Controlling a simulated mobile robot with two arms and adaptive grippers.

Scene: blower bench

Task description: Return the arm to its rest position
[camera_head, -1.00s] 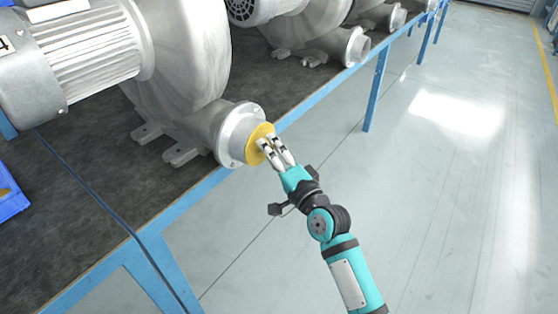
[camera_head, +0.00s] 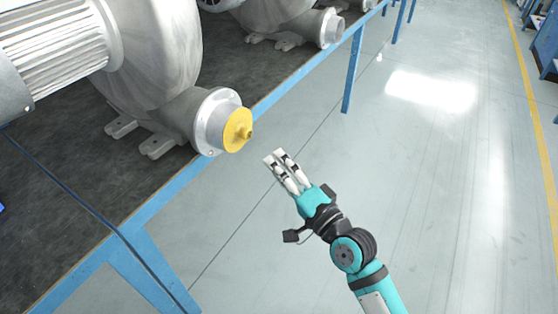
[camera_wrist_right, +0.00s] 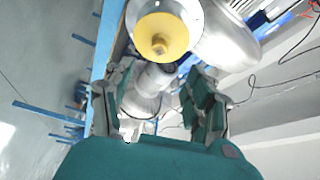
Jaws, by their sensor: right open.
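My right gripper (camera_head: 279,159) is open and empty, out over the floor beyond the bench edge. In the right wrist view its two fingers (camera_wrist_right: 155,105) stand apart with nothing between them. A yellow cap (camera_head: 238,131) with a small knob sits in the outlet flange (camera_head: 211,122) of the nearest blower (camera_head: 155,60). The gripper is apart from the cap, to its lower right in the head view. The cap also shows in the right wrist view (camera_wrist_right: 161,38), ahead of the fingers. My left gripper is not in view.
The dark bench top (camera_head: 70,160) has a blue metal frame (camera_head: 180,204) with legs. More blowers (camera_head: 310,25) stand along the bench toward the back. The grey floor (camera_head: 440,190) to the right is clear, with a yellow line (camera_head: 533,110) farther right.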

